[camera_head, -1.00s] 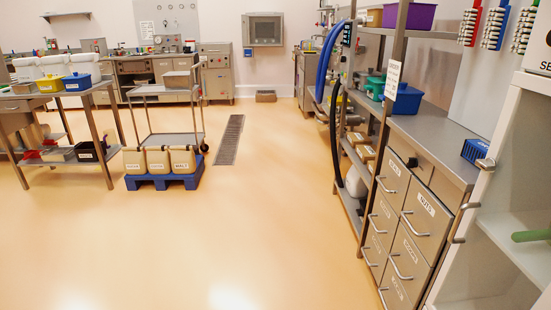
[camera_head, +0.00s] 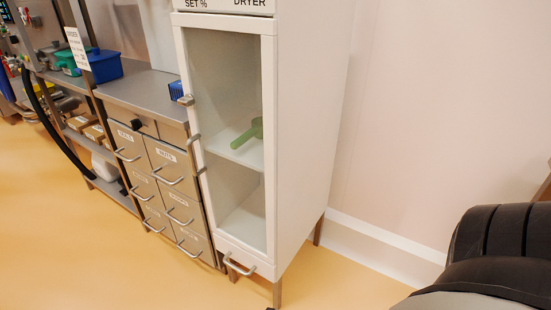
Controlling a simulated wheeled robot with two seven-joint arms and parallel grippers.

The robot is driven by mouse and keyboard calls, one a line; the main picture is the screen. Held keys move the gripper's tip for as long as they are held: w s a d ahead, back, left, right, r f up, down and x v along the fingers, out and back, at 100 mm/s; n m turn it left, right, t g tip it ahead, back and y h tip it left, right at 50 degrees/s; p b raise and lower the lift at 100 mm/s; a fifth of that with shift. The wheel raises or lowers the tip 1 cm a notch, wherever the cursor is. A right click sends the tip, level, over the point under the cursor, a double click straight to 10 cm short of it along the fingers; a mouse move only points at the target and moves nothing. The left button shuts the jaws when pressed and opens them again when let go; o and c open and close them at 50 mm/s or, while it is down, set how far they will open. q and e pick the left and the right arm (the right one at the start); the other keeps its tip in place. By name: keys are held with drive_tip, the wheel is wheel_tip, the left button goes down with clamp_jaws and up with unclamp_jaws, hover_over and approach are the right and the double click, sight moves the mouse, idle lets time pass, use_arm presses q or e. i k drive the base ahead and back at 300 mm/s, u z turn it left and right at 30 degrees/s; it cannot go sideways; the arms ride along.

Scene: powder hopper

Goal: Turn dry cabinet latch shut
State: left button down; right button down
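The white dry cabinet (camera_head: 310,130) stands in the middle of the head view, marked "DRYER" along its top. Its front door has a clear pane, and a green scoop (camera_head: 248,133) lies on the shelf behind it. A small metal latch (camera_head: 186,100) sits at the door's left edge. A metal handle (camera_head: 194,148) is below the latch on the same edge. The door looks closed against the frame; the exact angle of the latch is too small to tell. Neither of my grippers is in view.
A steel counter (camera_head: 140,90) with labelled drawers (camera_head: 165,180) adjoins the cabinet on the left. Blue bins (camera_head: 106,66) stand on it. A bar handle (camera_head: 240,266) sticks out low on the cabinet. The orange floor in front is clear. A bare wall is on the right.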

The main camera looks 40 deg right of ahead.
sight(188, 101)
drive_tip(key=z, duration=0.35)
drive_tip(key=k, duration=0.2)
drive_tip(key=z, duration=0.6)
